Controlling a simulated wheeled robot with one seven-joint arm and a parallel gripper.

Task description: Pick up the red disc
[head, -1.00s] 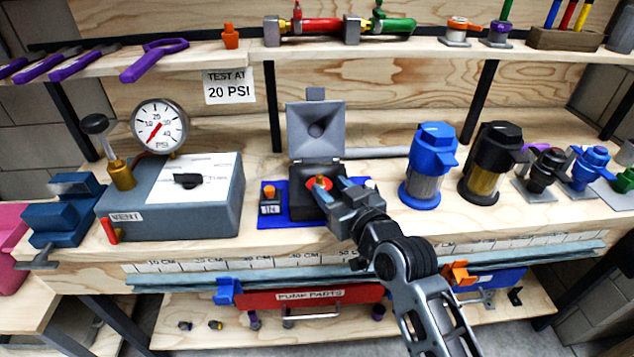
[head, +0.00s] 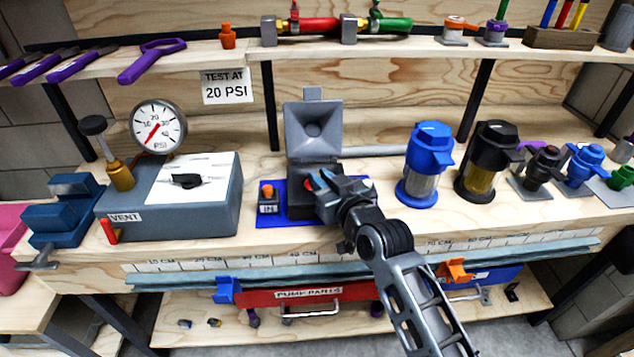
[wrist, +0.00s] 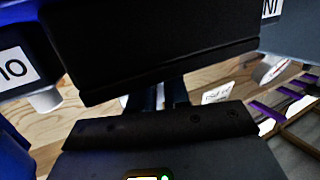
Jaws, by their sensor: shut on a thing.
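A sliver of the red disc (head: 310,184) shows in the head view at the left side of my gripper (head: 316,182). My gripper is shut on the disc and hides most of it. The disc is at the mouth of the black housing (head: 296,210), whose grey lid (head: 313,130) stands open behind. I cannot tell whether the disc has cleared the housing. In the wrist view my dark fingers (wrist: 160,96) are partly hidden by a dark block above them, and the disc does not show.
The housing stands on a blue base between a grey gauge box (head: 180,200) at left and a blue filter (head: 425,165) and a black filter (head: 489,163) at right. An orange-topped IN block (head: 268,205) is close at left. A shelf runs above.

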